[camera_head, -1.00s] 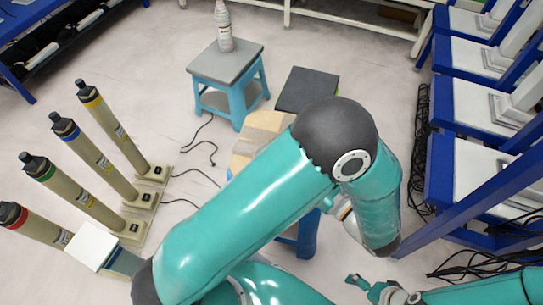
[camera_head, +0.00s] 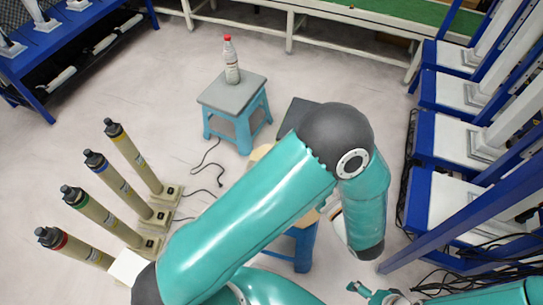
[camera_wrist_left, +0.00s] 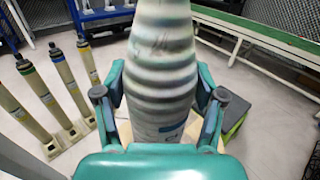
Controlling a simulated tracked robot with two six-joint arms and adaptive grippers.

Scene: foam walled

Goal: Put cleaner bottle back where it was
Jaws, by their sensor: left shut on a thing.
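A pale, ribbed bottle (camera_wrist_left: 162,60) fills the middle of the left wrist view, its top cut off by the frame. My left gripper (camera_wrist_left: 160,105) is shut on it, with a finger on each side. In the head view my left arm hides this gripper and most of what it holds. A clear bottle (camera_head: 232,68) with a red cap stands upright on a grey-topped blue stool (camera_head: 216,100). I cannot tell by label which one is the cleaner bottle. My right gripper (camera_head: 368,292) is low at the right of the head view, small, its jaws unclear.
A nearer blue stool (camera_head: 306,246) is partly hidden by my left arm, near a dark flat surface (camera_head: 292,112). Several tan cylinders (camera_head: 122,175) stand tilted at the left. Blue racks (camera_head: 425,140) line the right, with cables below. Floor around the far stool is mostly clear.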

